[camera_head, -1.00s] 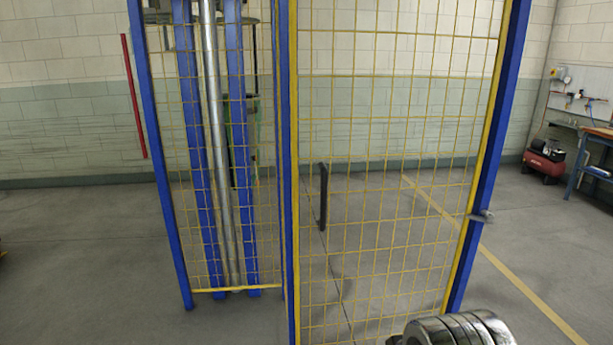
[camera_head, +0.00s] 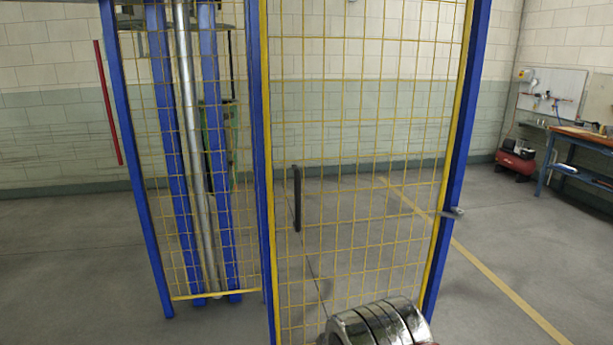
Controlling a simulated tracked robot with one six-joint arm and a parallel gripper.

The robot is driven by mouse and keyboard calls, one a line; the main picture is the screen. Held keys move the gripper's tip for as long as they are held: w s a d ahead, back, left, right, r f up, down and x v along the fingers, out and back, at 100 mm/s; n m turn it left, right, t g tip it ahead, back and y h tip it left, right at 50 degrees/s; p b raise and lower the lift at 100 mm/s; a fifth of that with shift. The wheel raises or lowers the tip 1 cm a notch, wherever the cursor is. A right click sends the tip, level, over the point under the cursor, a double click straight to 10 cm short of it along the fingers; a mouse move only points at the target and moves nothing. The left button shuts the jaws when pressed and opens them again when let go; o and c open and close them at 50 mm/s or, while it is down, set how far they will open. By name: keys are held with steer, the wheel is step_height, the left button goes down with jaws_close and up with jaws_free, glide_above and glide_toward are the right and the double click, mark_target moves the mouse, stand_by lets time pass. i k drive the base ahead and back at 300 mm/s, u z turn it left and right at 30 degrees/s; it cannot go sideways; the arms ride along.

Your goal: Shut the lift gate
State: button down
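The lift gate (camera_head: 362,163) is a tall yellow wire-mesh panel in a yellow frame, upright in front of me between two blue posts. A black vertical handle (camera_head: 297,198) is near its left side. A small grey metal fitting (camera_head: 453,212) sticks out at the right blue post (camera_head: 462,140). I cannot tell whether the gate sits flush or slightly ajar. Its bottom edge is partly out of frame. A shiny ribbed metal part of my arm (camera_head: 375,325) shows at the bottom, in front of the gate's lower right. My gripper's fingers are not visible.
A narrower fixed mesh panel (camera_head: 185,150) with blue columns and a silver pole (camera_head: 190,130) stands to the left. A red compressor (camera_head: 517,162) and a workbench (camera_head: 585,138) are at the far right. Grey floor (camera_head: 490,235) is clear on both sides.

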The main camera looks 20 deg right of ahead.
mark_target(297, 223)
steer(key=z, duration=0.05)
steer(key=i, duration=1)
steer(key=u, duration=0.05)
